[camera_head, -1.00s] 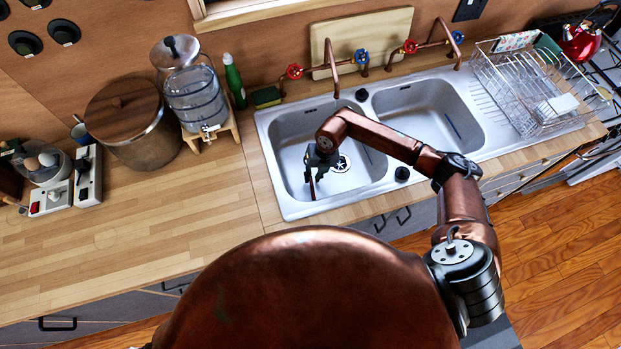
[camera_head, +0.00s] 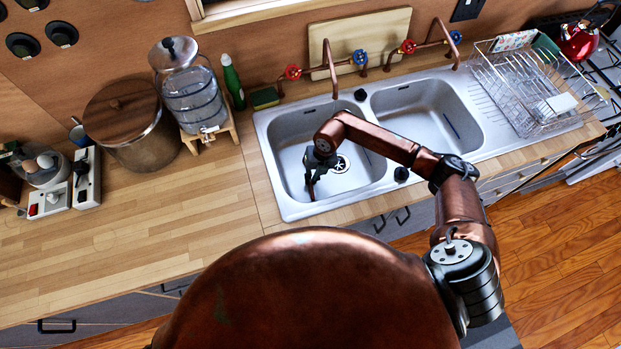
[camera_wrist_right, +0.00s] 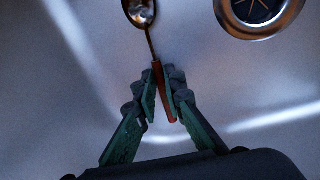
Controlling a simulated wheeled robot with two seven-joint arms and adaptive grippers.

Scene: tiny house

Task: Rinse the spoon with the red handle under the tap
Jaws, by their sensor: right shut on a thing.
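The spoon with the red handle shows in the right wrist view, with its shiny metal bowl (camera_wrist_right: 140,12) at the top edge and its red handle (camera_wrist_right: 168,105) between my fingers. My right gripper (camera_wrist_right: 164,88) is shut on the handle. In the head view my right gripper (camera_head: 315,165) reaches down into the left sink basin (camera_head: 290,150); the spoon is mostly hidden there. The left copper tap (camera_head: 331,70), with a red and a blue knob, stands behind this basin. I cannot make out running water. My left gripper is not in view.
A round drain (camera_wrist_right: 258,12) lies beside the spoon bowl. The right basin (camera_head: 430,112) looks empty. A wire dish rack (camera_head: 520,90) stands right of it. A green bottle (camera_head: 232,80) and sponge (camera_head: 264,97) stand left of the tap. The wooden counter (camera_head: 150,215) at left is largely clear.

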